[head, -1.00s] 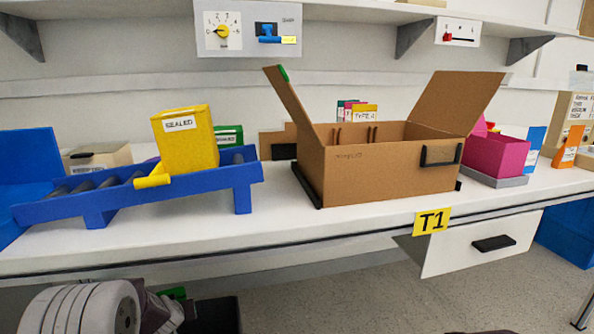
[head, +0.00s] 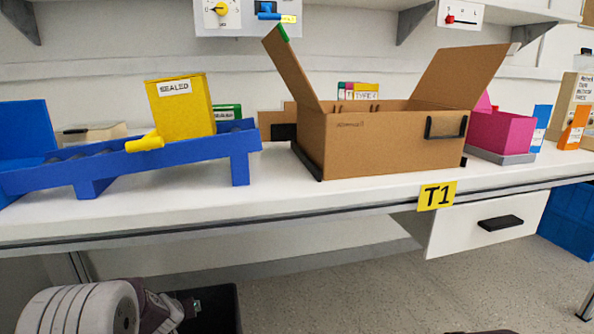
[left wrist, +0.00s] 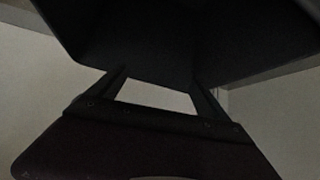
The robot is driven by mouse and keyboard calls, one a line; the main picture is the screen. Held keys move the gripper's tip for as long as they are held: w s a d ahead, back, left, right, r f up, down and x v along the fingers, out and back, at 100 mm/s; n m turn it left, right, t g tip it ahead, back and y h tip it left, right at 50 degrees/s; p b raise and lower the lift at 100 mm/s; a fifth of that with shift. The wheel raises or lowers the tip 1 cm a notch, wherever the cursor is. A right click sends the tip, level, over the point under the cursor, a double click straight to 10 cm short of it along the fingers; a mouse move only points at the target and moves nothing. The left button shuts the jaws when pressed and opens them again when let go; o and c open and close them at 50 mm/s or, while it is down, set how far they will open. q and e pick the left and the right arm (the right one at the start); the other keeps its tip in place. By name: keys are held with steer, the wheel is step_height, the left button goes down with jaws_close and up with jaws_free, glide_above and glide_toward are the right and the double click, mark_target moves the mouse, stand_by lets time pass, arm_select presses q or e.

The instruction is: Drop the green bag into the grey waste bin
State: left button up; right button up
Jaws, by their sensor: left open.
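The waste bin (head: 237,308), very dark in this light, stands on the floor below the bench at the lower left of the head view. My left arm reaches to its left side. My left gripper (left wrist: 160,85) is open, with nothing seen between its fingers in the left wrist view. A large dark surface (left wrist: 150,40), probably the bin, fills the top of that view beyond the fingers. I see no clear green bag in either current view. A small dim shape (head: 197,306) shows at the bin's opening; I cannot tell what it is. My right gripper is out of view.
The bench (head: 330,200) runs across the head view above the bin. On it are a blue roller rack (head: 165,165) with a yellow box (head: 180,108), an open cardboard box (head: 390,145) and a pink bin (head: 502,133). A drawer (head: 480,225) hangs below. Floor right of the bin is clear.

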arm_select(q)
steer(key=p+v, duration=0.5)
steer(key=v, duration=0.4)
steer(key=shift+p, duration=0.4)
